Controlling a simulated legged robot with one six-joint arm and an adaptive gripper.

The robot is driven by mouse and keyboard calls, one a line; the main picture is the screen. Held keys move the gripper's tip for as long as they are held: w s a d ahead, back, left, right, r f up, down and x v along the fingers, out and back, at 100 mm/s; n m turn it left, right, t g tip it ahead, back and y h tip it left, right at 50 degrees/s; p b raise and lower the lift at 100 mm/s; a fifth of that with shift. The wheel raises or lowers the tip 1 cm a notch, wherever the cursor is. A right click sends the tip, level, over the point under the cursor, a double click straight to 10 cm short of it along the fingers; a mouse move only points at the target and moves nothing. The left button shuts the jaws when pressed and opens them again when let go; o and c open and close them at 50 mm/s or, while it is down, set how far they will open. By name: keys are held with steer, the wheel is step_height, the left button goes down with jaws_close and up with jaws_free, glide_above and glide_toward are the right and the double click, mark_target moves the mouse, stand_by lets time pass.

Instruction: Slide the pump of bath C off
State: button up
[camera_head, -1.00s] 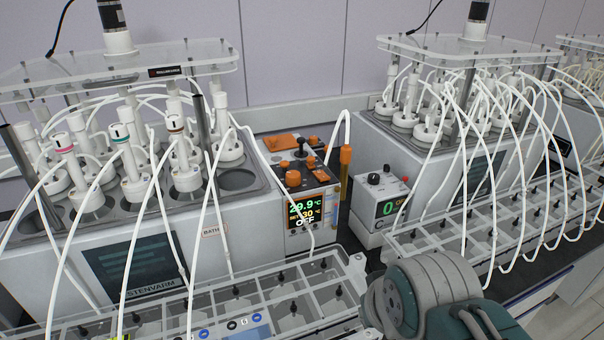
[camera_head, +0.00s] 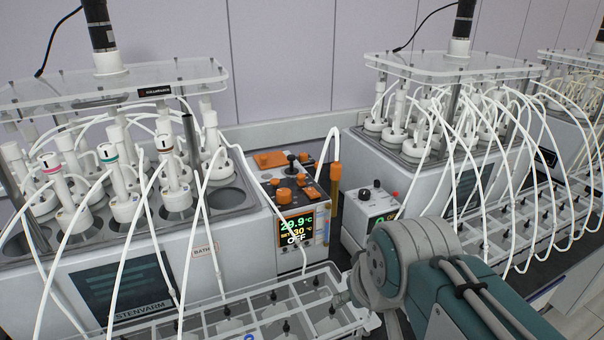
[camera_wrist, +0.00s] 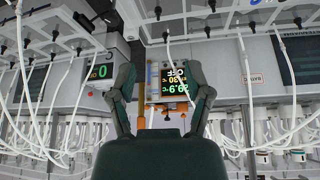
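The white pump box (camera_head: 368,212) with a black knob and a green display stands between the two baths. In the head view my arm covers part of its display. In the wrist view, which is upside down, its display (camera_wrist: 102,72) reads 0, left of my gripper. The heating controller (camera_head: 297,225) with orange knobs reads 29.9 °C, 30 and OFF. Its screen (camera_wrist: 174,85) shows between my fingers in the wrist view, beyond them. My gripper (camera_wrist: 160,68) is open and empty, its fingers wide apart. In the head view my wrist hides the fingers. I see no slider clearly.
Clear divided trays (camera_head: 270,303) run along the front of the baths. Many white tubes arch from the bottles down to them. The left bath (camera_head: 200,252) and right bath (camera_head: 415,176) flank the controller and pump box. An orange-capped tube (camera_head: 335,180) stands beside the controller.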

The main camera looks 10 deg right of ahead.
steer(key=w+r+n, duration=0.1)
steer(key=w+r, duration=0.4)
steer(key=w, duration=0.3)
steer(key=w+r+n, duration=0.1)
steer(key=w+r, duration=0.4)
steer(key=w, duration=0.3)
steer(key=n+g+y, duration=0.1)
steer(key=n+y, duration=0.1)
steer(key=n, duration=0.1)
glide_toward(301, 174)
steer(key=x, duration=0.8)
steer(key=shift+a+f, duration=0.1)
steer(key=shift+f, duration=0.2)
